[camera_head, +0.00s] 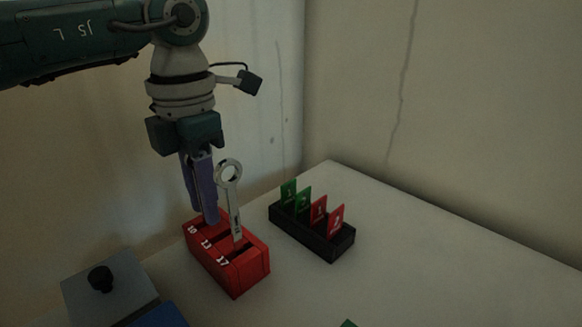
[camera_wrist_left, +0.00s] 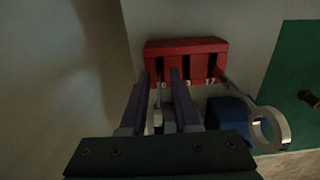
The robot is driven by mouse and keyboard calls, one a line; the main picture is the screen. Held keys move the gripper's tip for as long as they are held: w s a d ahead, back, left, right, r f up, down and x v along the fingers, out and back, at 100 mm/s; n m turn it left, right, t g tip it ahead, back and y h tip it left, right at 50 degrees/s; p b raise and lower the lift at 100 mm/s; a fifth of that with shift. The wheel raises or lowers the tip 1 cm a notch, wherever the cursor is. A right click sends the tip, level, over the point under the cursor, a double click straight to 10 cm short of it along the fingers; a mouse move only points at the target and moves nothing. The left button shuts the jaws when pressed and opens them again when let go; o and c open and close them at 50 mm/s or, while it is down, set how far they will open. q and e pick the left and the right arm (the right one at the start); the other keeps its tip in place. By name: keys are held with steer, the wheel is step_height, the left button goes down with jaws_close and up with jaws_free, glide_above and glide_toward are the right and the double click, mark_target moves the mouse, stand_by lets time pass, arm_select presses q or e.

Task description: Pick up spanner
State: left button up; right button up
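A red rack (camera_head: 237,275) with slots marked 10, 13 and 17 stands on the table; it also shows in the wrist view (camera_wrist_left: 187,47). A large silver spanner (camera_head: 233,205) stands upright in the slot by the 17, ring end up; its ring shows at right in the wrist view (camera_wrist_left: 282,128). My left gripper (camera_head: 207,220) points down over the slot 10 end, beside the large spanner. In the wrist view its two fingers (camera_wrist_left: 160,75) are apart. A thin pale piece, perhaps a smaller spanner (camera_wrist_left: 158,98), shows between them; contact is unclear.
A black holder (camera_head: 325,245) with green and red numbered cards stands right of the rack. A grey box with a black knob (camera_head: 101,279) and a blue object (camera_head: 160,316) are at front left. Walls close off the back. The table's right side is clear.

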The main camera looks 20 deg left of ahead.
arm_select(q)
jaws_close()
stand_by(1.1)
